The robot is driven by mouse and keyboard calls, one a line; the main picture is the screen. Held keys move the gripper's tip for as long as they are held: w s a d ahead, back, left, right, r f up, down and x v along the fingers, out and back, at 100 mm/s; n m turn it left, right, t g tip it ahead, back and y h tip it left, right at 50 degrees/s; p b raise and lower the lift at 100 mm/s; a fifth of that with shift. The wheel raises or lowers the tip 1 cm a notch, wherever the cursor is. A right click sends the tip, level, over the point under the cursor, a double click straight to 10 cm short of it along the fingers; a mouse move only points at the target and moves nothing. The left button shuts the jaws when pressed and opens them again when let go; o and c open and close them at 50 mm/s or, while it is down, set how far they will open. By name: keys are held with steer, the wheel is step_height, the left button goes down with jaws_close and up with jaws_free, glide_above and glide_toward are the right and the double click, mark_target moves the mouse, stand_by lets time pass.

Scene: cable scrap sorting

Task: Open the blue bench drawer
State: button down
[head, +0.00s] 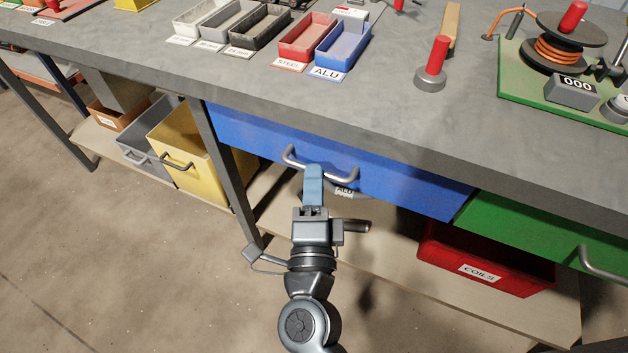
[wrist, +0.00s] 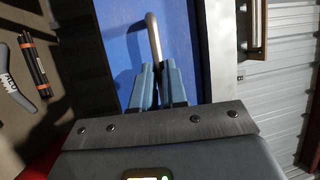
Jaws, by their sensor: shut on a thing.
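The blue bench drawer (head: 400,183) is under the grey workbench, its front about level with the table edge. Its curved metal handle (head: 291,158) sticks out from the front. My gripper (head: 314,172) is at the handle from the front, its blue fingers shut on the bar. In the wrist view the blue drawer front (wrist: 184,40) fills the middle. The handle (wrist: 153,38) runs down between the two fingertips of my gripper (wrist: 160,72). The part of the bar between the fingers is hidden.
A green drawer (head: 520,228) with its own handle is to the right. Below are a red COILS bin (head: 520,272) and, left of the table leg (head: 222,170), a yellow bin (head: 200,178). Small trays, among them the blue ALU tray (head: 345,50), stand on the workbench (head: 420,115). The front floor is clear.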

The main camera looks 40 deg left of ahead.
stand_by(0.3)
steer(key=s+d+p, duration=0.2)
steer(key=s, duration=0.9)
steer(key=s+d+p, duration=0.2)
steer(key=s+d, duration=0.1)
steer(key=s, duration=0.9)
steer(key=shift+d, duration=0.3)
steer(key=shift+s, duration=0.1)
steer(key=c, duration=1.2)
jaws_free()
steer(key=shift+o, duration=0.2)
steer(key=v, duration=0.7)
steer(key=shift+s+d+b, duration=0.2)
steer(key=shift+s+b, duration=0.1)
steer(key=shift+b, duration=0.15)
steer(key=shift+f, duration=0.1)
